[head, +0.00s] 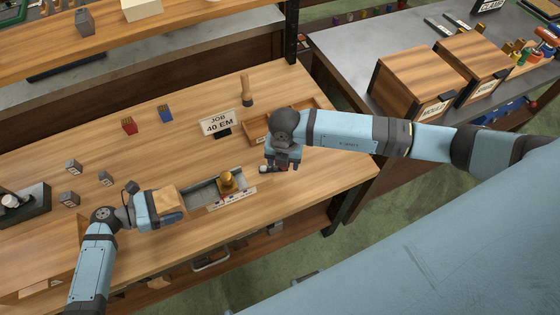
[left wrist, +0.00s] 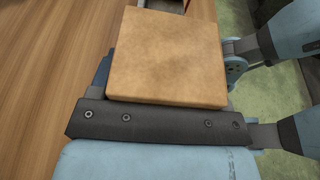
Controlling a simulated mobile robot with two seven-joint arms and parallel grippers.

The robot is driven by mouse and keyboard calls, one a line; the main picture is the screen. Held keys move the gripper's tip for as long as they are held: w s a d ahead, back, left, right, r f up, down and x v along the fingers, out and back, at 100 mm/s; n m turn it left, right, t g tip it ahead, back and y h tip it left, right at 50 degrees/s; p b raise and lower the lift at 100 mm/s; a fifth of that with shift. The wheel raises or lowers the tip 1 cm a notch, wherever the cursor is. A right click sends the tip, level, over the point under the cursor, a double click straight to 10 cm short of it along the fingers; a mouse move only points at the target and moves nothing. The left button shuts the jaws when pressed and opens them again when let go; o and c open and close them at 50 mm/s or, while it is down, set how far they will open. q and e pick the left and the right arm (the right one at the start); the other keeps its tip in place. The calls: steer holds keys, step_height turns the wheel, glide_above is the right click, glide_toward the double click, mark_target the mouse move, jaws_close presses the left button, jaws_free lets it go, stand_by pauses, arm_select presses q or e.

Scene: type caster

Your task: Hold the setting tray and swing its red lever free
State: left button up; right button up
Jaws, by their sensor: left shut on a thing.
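The setting tray (head: 203,192) is a shallow grey tray on the bench, with a tan wooden block (head: 168,201) at its left end. A brass-coloured rounded piece (head: 227,182) stands at its right end, and a pale marked strip (head: 232,199) runs along its front. I cannot make out the red lever.
A "JOB 40 EM" card (head: 219,122) stands behind the tray. A shallow wooden box (head: 257,131) lies behind my right gripper. The front bench edge is close.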

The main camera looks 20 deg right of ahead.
step_height(320, 180, up, 11)
stand_by(0.3)
